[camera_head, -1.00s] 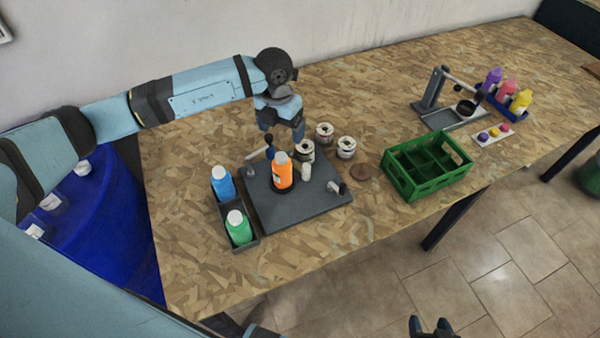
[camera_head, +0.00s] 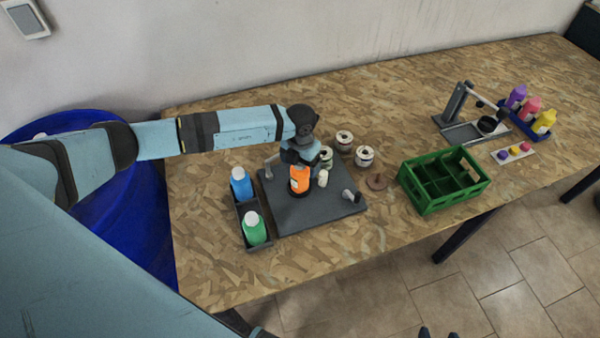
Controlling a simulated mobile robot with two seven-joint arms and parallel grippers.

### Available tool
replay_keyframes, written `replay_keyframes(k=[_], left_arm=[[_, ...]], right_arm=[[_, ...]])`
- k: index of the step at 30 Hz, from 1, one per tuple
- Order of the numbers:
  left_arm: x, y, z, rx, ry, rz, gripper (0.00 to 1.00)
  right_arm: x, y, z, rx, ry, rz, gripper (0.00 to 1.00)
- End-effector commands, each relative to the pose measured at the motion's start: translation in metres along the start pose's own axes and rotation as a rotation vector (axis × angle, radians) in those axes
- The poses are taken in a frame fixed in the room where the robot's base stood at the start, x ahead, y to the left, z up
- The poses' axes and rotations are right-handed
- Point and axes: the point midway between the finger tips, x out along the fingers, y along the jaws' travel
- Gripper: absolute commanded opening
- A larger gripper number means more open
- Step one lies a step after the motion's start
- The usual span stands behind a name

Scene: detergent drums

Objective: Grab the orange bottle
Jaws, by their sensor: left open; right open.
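The orange bottle (camera_head: 299,180) stands upright on the dark grey base plate (camera_head: 285,219) of a fixture on the table. My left gripper (camera_head: 298,164) is right over the bottle's top and covers its cap. Its fingers are at the cap, and I cannot tell whether they touch it. The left gripper is open. My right gripper (camera_head: 438,333) shows only as dark fingertips at the bottom edge, open and empty, away from the table.
A dark tray (camera_head: 259,246) left of the plate holds a blue bottle (camera_head: 241,184) and a green bottle (camera_head: 254,228). Several small tins (camera_head: 364,156) stand behind. A green crate (camera_head: 428,206) sits to the right. A second fixture (camera_head: 452,112) and bottles are at the far right.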

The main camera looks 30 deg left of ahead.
Motion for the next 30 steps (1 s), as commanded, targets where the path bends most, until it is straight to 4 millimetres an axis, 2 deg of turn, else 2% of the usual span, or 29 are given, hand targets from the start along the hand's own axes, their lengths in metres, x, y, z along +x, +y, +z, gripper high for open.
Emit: replay_keyframes(k=[3, 10, 11, 18, 30], left_arm=[[0.01, -0.0006, -0.0003, 0.001, 0.001, -0.001, 0.88], [0.012, -0.0005, 0.0001, 0.001, 0.0, -0.001, 0.88], [0.012, -0.0004, 0.0, 0.001, 0.0, -0.001, 0.84], [0.0117, -0.0003, 0.0001, 0.001, 0.0, -0.001, 0.29], [0.0045, 0.0001, 0.0008, 0.0, -0.002, -0.001, 0.28]], right_arm=[[-0.0012, -0.0002, -0.0017, 0.001, 0.0, 0.001, 0.57], [-0.0009, -0.0004, -0.0015, 0.002, 0.001, 0.001, 0.57], [-0.0009, -0.0004, -0.0015, 0.002, 0.001, 0.001, 0.57], [-0.001, -0.0004, -0.0015, 0.002, 0.001, 0.001, 0.57], [-0.0006, -0.0006, -0.0012, 0.003, 0.002, 0.001, 0.57]])
